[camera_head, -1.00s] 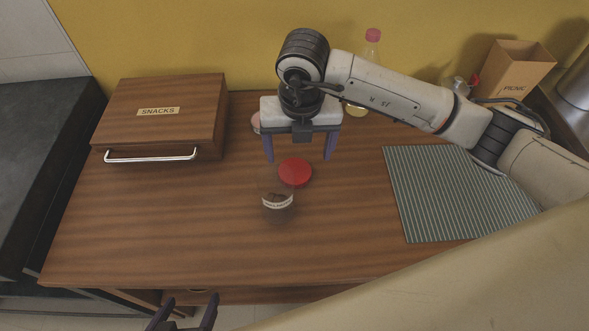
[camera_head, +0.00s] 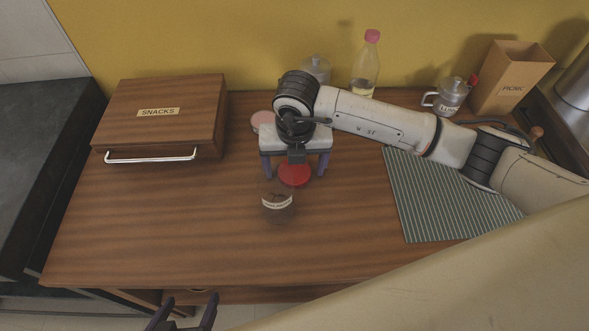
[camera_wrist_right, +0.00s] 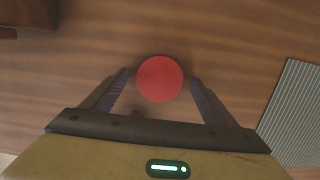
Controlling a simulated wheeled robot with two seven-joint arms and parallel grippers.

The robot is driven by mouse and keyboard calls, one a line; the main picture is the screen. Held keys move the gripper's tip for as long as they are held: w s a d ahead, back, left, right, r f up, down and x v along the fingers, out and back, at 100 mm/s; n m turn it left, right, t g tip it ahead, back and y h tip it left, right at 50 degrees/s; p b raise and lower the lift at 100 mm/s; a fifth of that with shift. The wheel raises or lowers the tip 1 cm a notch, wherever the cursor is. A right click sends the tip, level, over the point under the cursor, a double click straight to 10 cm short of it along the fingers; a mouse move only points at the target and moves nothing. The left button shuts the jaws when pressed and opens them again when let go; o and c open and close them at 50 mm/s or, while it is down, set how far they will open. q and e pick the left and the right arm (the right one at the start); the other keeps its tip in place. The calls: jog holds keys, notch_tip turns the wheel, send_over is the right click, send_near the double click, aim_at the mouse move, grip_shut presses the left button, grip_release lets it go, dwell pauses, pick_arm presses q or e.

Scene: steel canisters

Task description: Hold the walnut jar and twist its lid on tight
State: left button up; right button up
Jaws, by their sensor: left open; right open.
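The walnut jar (camera_head: 278,209) is a clear glass jar with dark contents and a pale label, standing near the middle of the wooden table. The red round lid (camera_head: 294,175) appears just behind the jar and slightly right; whether they touch is unclear. My right gripper (camera_head: 295,175) is open, with its fingers on either side of the lid. In the right wrist view the lid (camera_wrist_right: 160,79) sits between the spread fingertips (camera_wrist_right: 160,78), with gaps visible. My left gripper (camera_head: 182,303) is open and empty at the bottom edge, in front of the table.
A wooden snacks box (camera_head: 165,105) stands at the back left. A pink-topped item (camera_head: 262,121), a glass jar (camera_head: 316,68), a bottle (camera_head: 365,75), a labelled container (camera_head: 451,96) and a picnic bag (camera_head: 510,82) stand at the back. A striped mat (camera_head: 450,205) lies right. The front left is clear.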

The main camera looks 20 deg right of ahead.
aim_at(295, 172)
jog(key=shift+c, duration=0.3)
jog(key=c, duration=1)
jog(key=shift+c, duration=0.2)
jog(key=shift+r, duration=0.15)
notch_tip(295, 172, up, 10)
